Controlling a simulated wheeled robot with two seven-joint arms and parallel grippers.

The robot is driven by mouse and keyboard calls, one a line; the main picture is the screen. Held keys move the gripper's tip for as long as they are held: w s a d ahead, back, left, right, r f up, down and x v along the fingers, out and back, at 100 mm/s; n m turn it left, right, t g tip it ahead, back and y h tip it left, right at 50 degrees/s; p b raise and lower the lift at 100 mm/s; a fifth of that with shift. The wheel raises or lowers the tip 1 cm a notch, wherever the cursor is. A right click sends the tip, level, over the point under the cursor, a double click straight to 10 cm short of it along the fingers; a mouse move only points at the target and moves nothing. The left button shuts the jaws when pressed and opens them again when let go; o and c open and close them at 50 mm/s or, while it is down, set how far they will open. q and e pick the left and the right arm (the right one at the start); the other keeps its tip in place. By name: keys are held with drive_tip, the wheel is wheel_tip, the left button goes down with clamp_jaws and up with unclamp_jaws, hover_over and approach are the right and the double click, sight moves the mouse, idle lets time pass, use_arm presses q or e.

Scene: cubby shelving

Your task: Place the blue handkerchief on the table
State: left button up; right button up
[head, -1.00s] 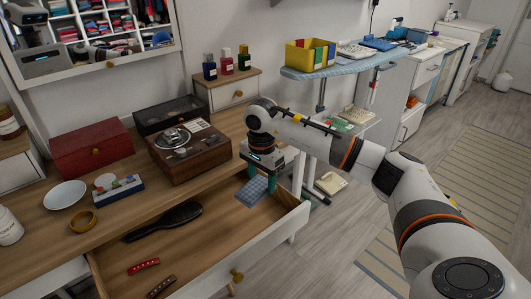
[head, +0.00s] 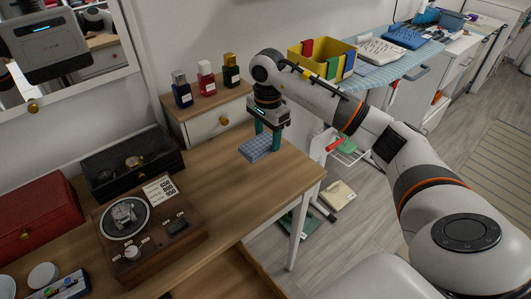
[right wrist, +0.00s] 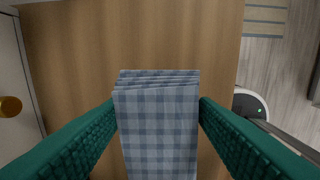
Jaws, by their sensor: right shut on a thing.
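The blue checked handkerchief (head: 258,147) is folded and held by my right gripper (head: 267,138). In the right wrist view the handkerchief (right wrist: 158,125) sits between the two green fingers, which press on its sides. The wooden table top (head: 226,182) lies under it, and the handkerchief is over the right part of the table. I cannot tell whether its lower edge touches the wood. My left gripper is not clearly in view; only a mirror reflection of a robot part shows at the upper left.
A wooden box with a dial (head: 150,228), a black case (head: 131,162) and a red box (head: 38,220) stand on the left. Several bottles stand on a small drawer unit (head: 211,118) behind. An open drawer (head: 222,277) is at the front. The table's right part is clear.

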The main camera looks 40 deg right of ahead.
sight(268, 140)
drive_tip(key=f, duration=0.4)
drive_tip(key=shift+s+a+f, duration=0.15)
drive_tip(key=shift+s+a, duration=0.05)
drive_tip(key=shift+d+f, duration=0.1)
drive_tip(key=shift+f, duration=2.05)
drive_tip(key=shift+f, duration=0.2)
drive_tip(key=o, duration=0.9)
drive_tip(key=shift+o, duration=0.2)
drive_tip(key=shift+r, duration=0.1)
wheel_tip(268, 140, up, 12)
drive_tip(key=shift+r, duration=0.15)
